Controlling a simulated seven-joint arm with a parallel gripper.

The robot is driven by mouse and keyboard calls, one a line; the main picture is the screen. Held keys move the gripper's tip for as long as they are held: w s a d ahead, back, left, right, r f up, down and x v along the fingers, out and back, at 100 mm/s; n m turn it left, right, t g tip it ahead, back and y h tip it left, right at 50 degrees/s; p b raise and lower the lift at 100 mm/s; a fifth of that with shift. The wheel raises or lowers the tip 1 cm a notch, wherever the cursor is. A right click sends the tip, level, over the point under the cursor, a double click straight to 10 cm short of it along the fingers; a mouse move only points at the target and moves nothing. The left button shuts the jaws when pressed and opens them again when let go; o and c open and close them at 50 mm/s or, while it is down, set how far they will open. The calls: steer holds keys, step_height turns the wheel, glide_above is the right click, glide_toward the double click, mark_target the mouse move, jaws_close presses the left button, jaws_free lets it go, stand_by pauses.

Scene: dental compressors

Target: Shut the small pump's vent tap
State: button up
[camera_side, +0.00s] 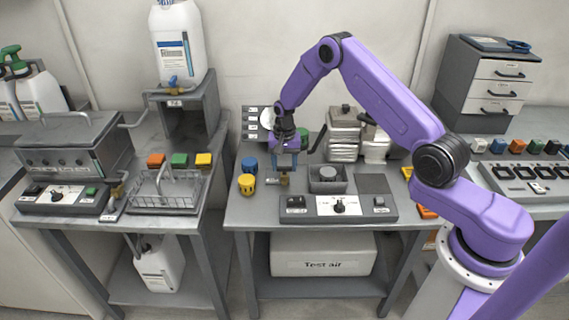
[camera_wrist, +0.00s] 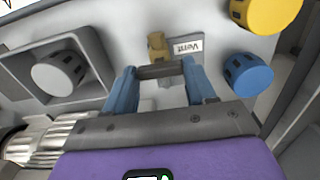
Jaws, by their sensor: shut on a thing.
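The small pump's grey unit (camera_side: 375,184) stands on the middle bench. Its brass vent tap (camera_side: 284,179) is at the left, beside a round knob in a square recess. In the wrist view the tap's brass body (camera_wrist: 157,46) sits next to a label reading "Vent" (camera_wrist: 184,47). A dark bar (camera_wrist: 160,71), seemingly the tap's handle, spans the gap between my blue fingertips. My gripper (camera_side: 284,167) points down over the tap, its fingers apart and shut on this bar. Whether the tap is open or shut cannot be told.
A blue knob-like cap (camera_side: 249,164) and a yellow one (camera_side: 247,184) stand close left of my gripper. The front control panel (camera_side: 339,207) has a dial. Another bench with a wire basket (camera_side: 165,190) is left.

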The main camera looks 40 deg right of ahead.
mark_target(284, 167)
steer(key=o, duration=1)
steer(key=shift+o, duration=0.2)
steer(key=shift+r, duration=0.1)
step_height(284, 167, up, 17)
steer(key=shift+r, duration=0.15)
